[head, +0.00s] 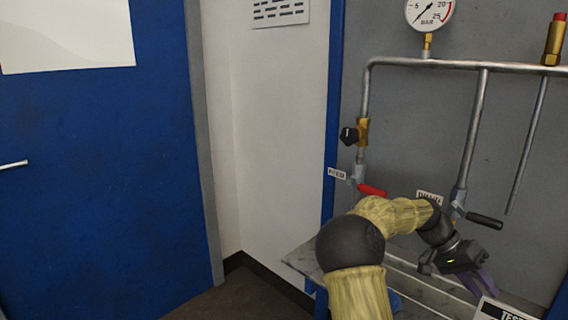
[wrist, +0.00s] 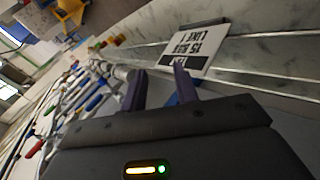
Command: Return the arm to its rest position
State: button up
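My arm, in pale yellow sleeves with dark joints, reaches in from the bottom of the head view and bends to the right. My gripper (head: 478,284) is at its end, low on the right, over the grey bench (head: 305,258) and close to a sign. In the wrist view my gripper (wrist: 159,72) shows two dark purple fingers standing apart, with nothing held between them. The white sign (wrist: 187,48) with black print lies just beyond the fingertips there. Whether the fingers touch anything is not clear.
Behind the arm, pipes carry a pressure gauge (head: 429,12), a red-handled valve (head: 371,191) and a black-handled valve (head: 484,219). A blue door (head: 95,170) stands on the left. The floor (head: 245,296) between door and bench is clear. Several coloured-handled tools (wrist: 95,102) show in the wrist view.

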jog(key=s+a+f+n+t+y, duration=0.1)
jog(key=a+f+n+t+y, duration=0.15)
jog(key=a+f, duration=0.35)
jog(key=s+a+f+n+t+y, duration=0.1)
jog(key=a+f+n+t+y, duration=0.2)
jog(key=a, duration=0.6)
jog(key=s+a+f+n+t+y, duration=0.1)
jog(key=s+a+n+t, duration=0.2)
jog(key=a, duration=0.6)
jog(key=s+a+n+t+y, duration=0.1)
jog(key=s+a+n, duration=0.3)
jog(key=a, duration=0.5)
jog(key=w+p+v, duration=0.3)
jog(key=p+v, duration=0.9)
jog(key=p, duration=0.1)
jog(key=w+a+r+p+v, duration=0.1)
jog(key=w+p+v, duration=0.2)
jog(key=p+v, duration=1)
jog(key=shift+r, duration=0.35)
jog(key=shift+s+h, duration=0.1)
jog(key=shift+h, duration=0.15)
